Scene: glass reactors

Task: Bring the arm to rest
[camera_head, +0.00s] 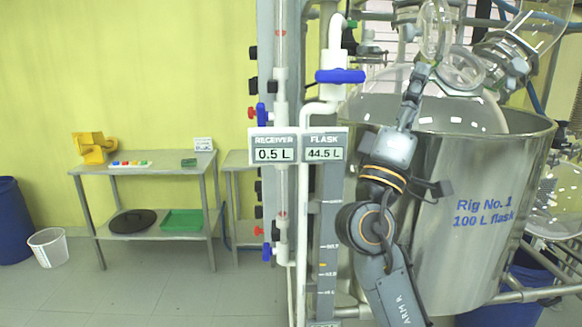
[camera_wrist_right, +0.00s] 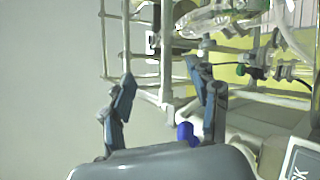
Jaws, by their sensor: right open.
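My right arm rises from the lower right of the head view, in front of the steel vessel (camera_head: 480,255) marked Rig No. 1, 100 L flask. My right gripper (camera_head: 414,82) points upward near the vessel's rim and the glassware. In the right wrist view the right gripper (camera_wrist_right: 168,98) has its two fingers spread apart, with nothing between them. I cannot tell whether it touches the glass. My left gripper is in neither view.
A blue valve handle (camera_head: 340,76) and a display panel (camera_head: 298,146) reading 0.5 L and 44.5 L stand left of the arm. A metal table (camera_head: 150,169) stands farther left, with a bin (camera_head: 49,250) beside it. Floor in front is clear.

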